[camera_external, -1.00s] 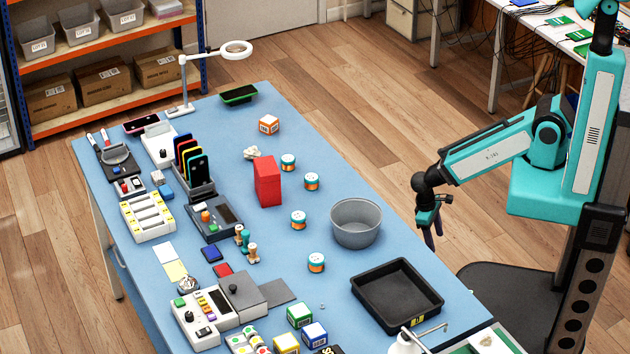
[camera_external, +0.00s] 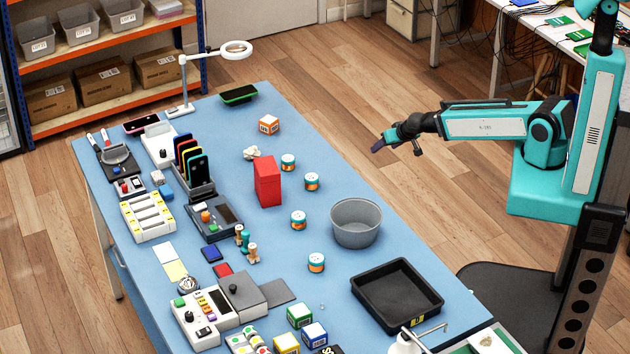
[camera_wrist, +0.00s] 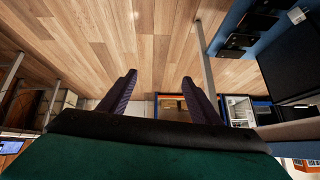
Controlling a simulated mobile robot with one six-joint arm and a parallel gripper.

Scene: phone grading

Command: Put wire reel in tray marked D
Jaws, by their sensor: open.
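Several small round reels with white tops and teal and orange bands stand upright on the blue table; one reel (camera_external: 316,262) is nearest the tray, and another reel (camera_external: 298,220) is farther back. Which one the task means cannot be told. A black rectangular tray (camera_external: 366,296) with a small yellow label lies at the table's front right; its letter is too small to read. It looks empty. My gripper (camera_external: 396,146) is open and empty, in the air off the table's right side, away from the reels. In the wrist view its two dark fingers (camera_wrist: 159,82) are spread.
A red block (camera_external: 267,181) stands upright mid-table. A phone rack (camera_external: 194,172), devices and stamps crowd the left side. A lamp (camera_external: 184,90) stands at the back. A white lamp-like object (camera_external: 407,341) is near the tray.

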